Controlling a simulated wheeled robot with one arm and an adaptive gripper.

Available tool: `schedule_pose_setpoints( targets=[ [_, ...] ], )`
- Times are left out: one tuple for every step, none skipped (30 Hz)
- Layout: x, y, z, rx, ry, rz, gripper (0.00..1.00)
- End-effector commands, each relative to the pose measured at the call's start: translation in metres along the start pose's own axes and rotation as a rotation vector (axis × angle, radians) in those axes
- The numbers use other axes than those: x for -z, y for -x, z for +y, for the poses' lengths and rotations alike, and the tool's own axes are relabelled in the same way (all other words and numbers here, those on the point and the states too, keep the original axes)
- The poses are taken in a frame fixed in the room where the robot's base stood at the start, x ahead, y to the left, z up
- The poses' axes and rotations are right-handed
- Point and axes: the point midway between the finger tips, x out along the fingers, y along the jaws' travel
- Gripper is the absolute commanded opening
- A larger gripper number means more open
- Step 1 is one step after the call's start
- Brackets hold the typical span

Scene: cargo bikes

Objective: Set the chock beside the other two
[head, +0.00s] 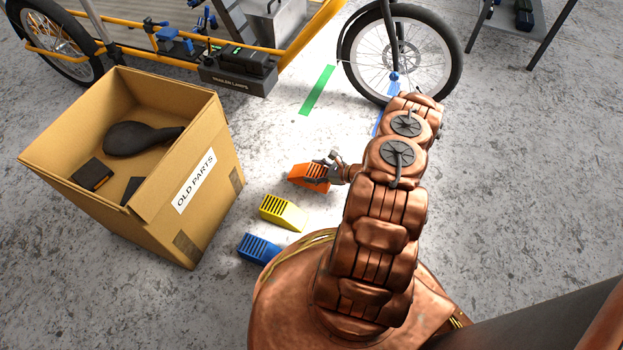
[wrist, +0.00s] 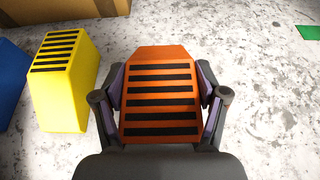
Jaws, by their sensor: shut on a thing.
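An orange chock (head: 308,174) with dark ribs is held in my gripper (head: 335,170). The wrist view shows the chock (wrist: 160,98) between the two fingers of my gripper (wrist: 160,110), one finger on each side. A yellow chock (head: 283,212) stands on the floor beside it, a short gap away; it also shows in the wrist view (wrist: 63,95), left of the orange one. A blue chock (head: 259,248) stands past the yellow one, partly cut off at the wrist view's left edge (wrist: 12,88). I cannot tell whether the orange chock touches the floor.
A cardboard box (head: 187,228) labelled "OLD PARTS", holding a saddle (head: 140,138) and dark parts, stands left of the chocks. A cargo bike with a front wheel (head: 385,75) stands behind. Green tape (head: 317,90) marks the floor. Open floor lies to the right.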

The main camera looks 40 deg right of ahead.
Motion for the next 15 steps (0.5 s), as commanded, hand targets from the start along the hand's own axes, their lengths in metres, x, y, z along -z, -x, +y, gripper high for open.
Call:
schedule_pose_setpoints(
  targets=[
    [-0.001,-0.004,0.0,0.0,0.001,-0.001,0.11],
    [-0.002,-0.005,0.0,0.0,0.001,-0.001,0.11],
    [-0.002,-0.006,0.0,0.001,0.001,-0.001,0.11],
    [-0.002,-0.007,0.0,0.001,0.001,-0.001,0.11],
    [-0.001,-0.007,0.0,0.002,0.0,0.0,0.11],
    [0.002,-0.008,0.0,0.002,0.0,0.0,0.11],
    [0.004,-0.009,0.0,0.002,-0.001,0.0,0.11],
    [0.006,-0.01,0.001,0.002,-0.001,0.0,0.11],
    [0.011,-0.012,0.001,0.001,-0.001,0.0,0.11],
    [0.014,-0.013,0.002,0.0,-0.001,0.0,0.11],
    [0.018,-0.014,0.002,0.0,-0.002,0.0,0.11],
    [0.023,-0.016,0.002,0.001,-0.003,0.0,0.11],
    [0.026,-0.017,0.002,0.001,-0.004,0.0,0.11],
    [0.028,-0.019,0.002,0.0,-0.004,0.0,0.11],
    [0.031,-0.02,0.002,0.0,-0.003,-0.001,0.11]
  ],
)
